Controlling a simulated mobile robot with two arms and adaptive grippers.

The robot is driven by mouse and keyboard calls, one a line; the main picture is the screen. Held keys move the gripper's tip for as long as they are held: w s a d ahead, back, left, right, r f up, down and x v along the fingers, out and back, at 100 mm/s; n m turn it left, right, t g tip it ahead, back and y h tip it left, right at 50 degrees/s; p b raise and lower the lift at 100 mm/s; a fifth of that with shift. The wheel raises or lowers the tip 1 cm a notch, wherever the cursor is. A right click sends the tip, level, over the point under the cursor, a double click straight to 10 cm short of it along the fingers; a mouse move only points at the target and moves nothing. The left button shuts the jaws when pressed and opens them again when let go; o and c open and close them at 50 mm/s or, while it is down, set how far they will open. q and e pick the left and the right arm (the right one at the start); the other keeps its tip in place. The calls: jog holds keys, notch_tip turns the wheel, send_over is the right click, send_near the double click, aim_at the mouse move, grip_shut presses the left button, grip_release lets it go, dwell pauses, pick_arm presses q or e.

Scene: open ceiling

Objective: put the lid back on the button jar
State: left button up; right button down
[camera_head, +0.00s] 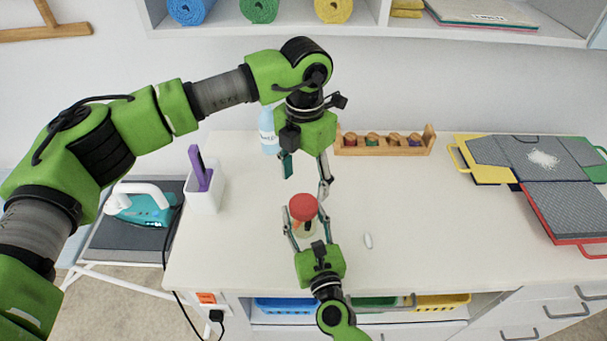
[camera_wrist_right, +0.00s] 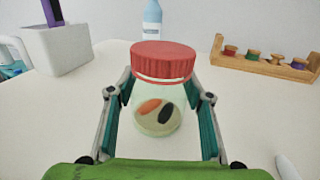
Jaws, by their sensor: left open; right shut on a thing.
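The button jar (camera_wrist_right: 158,110) is clear and stands upright on the white table, with an orange and a black button visible inside. The red lid (camera_head: 303,207) sits on the jar's mouth and looks level in the right wrist view (camera_wrist_right: 163,60). I cannot tell whether it is screwed tight. My right gripper (camera_head: 305,219) is shut on the jar, one finger on each side of its body below the lid. My left gripper (camera_head: 306,178) is open and empty, pointing down just above and behind the lid, apart from it.
A wooden rack with spools (camera_head: 383,144) and a blue bottle (camera_head: 268,132) stand behind. A white holder (camera_head: 205,190) with a purple item and an iron (camera_head: 143,207) are left. A small white piece (camera_head: 368,241) lies right of the jar. Folded panels (camera_head: 560,200) lie far right.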

aim_at(303, 204)
pick_arm(q)
jog(key=n, duration=0.6)
jog(key=shift+r, duration=0.2)
jog(key=n, duration=0.6)
jog(key=shift+a+r+n, duration=0.1)
jog(key=shift+r+n, duration=0.1)
jog(key=shift+n, duration=0.1)
jog(key=shift+f, duration=4.05)
